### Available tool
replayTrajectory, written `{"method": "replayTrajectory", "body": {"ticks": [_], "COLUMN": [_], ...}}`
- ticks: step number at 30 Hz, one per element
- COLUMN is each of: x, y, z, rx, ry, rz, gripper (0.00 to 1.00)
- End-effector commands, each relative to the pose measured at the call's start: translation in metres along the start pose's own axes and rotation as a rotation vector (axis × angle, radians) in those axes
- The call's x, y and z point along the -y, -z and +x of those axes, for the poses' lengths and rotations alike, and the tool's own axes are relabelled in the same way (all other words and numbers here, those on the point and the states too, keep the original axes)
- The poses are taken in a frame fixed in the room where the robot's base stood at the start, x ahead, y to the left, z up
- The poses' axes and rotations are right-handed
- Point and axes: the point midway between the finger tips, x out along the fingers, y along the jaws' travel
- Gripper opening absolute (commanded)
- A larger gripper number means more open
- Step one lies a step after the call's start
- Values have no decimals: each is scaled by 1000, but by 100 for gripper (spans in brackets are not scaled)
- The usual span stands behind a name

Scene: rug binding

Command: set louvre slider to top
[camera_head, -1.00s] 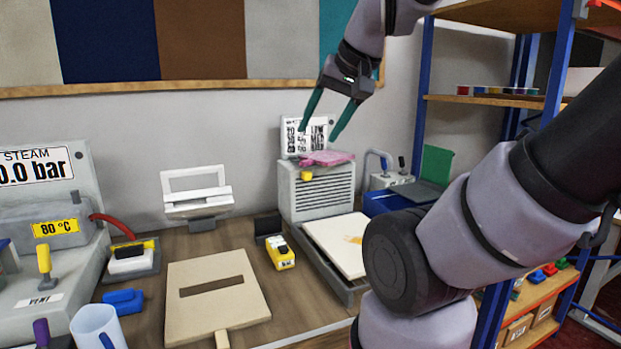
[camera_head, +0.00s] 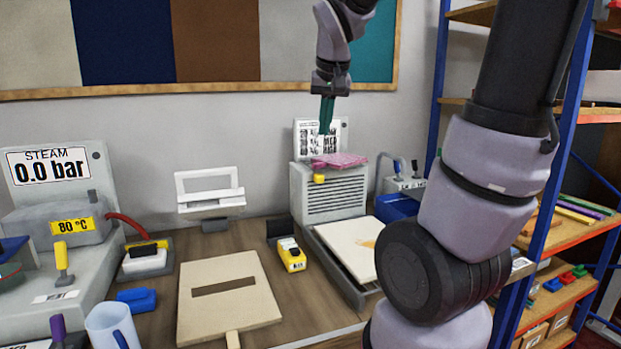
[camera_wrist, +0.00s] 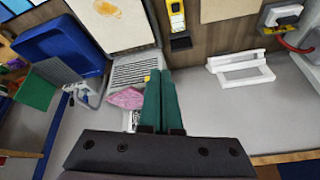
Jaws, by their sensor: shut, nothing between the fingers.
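The louvre box (camera_head: 332,197) is a grey unit with slatted front, standing at the back of the bench. Its small yellow slider knob (camera_head: 319,178) sits at the upper left of the slats. A pink cloth (camera_head: 339,160) lies on the box top, just above the knob. My gripper (camera_head: 325,131) has green fingers held together, empty, pointing down above the box. In the wrist view, the fingertips (camera_wrist: 161,74) lie beside the slats (camera_wrist: 130,72), and a bit of the yellow knob (camera_wrist: 147,77) shows next to them. Its slot is not clearly visible.
A printed card (camera_head: 306,137) stands behind the cloth. A pale board on a grey tray (camera_head: 355,287) lies in front of the box. A yellow tool (camera_head: 291,256) and a white frame (camera_head: 208,191) are to the left. A blue bin (camera_head: 397,206) is to the right.

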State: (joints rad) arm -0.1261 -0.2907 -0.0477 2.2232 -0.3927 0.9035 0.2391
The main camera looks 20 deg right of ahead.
Motion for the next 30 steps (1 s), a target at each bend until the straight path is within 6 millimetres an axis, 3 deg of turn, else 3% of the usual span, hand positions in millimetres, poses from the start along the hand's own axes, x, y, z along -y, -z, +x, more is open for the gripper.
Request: {"method": "replayTrajectory", "body": {"ticks": [6,15,21,24,30], "x": [16,47,68,76,83], "y": [51,107,130,137,142], "z": [54,141,194,212,228], "rx": [13,-10,-39,-53,-66], "ry": [-125,-286,-365,-389,-409], "rz": [-74,-196,-274,-302,-326], "gripper": [0,0,0,0,0]}}
